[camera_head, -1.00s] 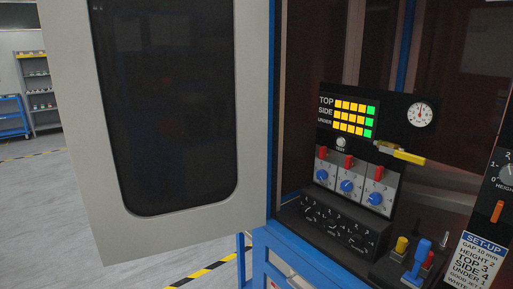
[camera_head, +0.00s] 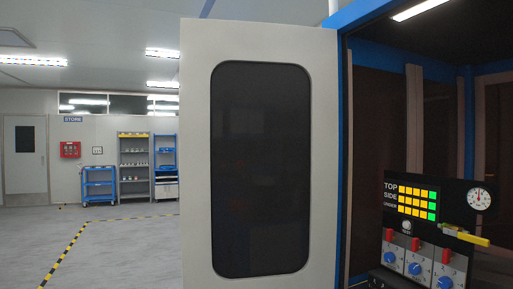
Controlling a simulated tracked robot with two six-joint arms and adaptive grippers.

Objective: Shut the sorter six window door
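The sorter's window door (camera_head: 196,150) is a light grey panel with a dark rounded window (camera_head: 260,170). It stands open, swung out to the left from the blue frame (camera_head: 345,150) of the cabinet. Right of it the cabinet's inside is exposed, with a black control panel (camera_head: 452,212) carrying yellow and green lights labelled TOP, SIDE and UNDER. No handle shows on the door. Neither of my grippers is in the head view.
A round gauge (camera_head: 480,198), a yellow lever (camera_head: 466,236) and red and blue controls sit inside the cabinet. Shelving (camera_head: 134,160) and a blue cart (camera_head: 98,186) stand far off at the left. The grey floor (camera_head: 130,245) left of the door is clear, with yellow-black tape.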

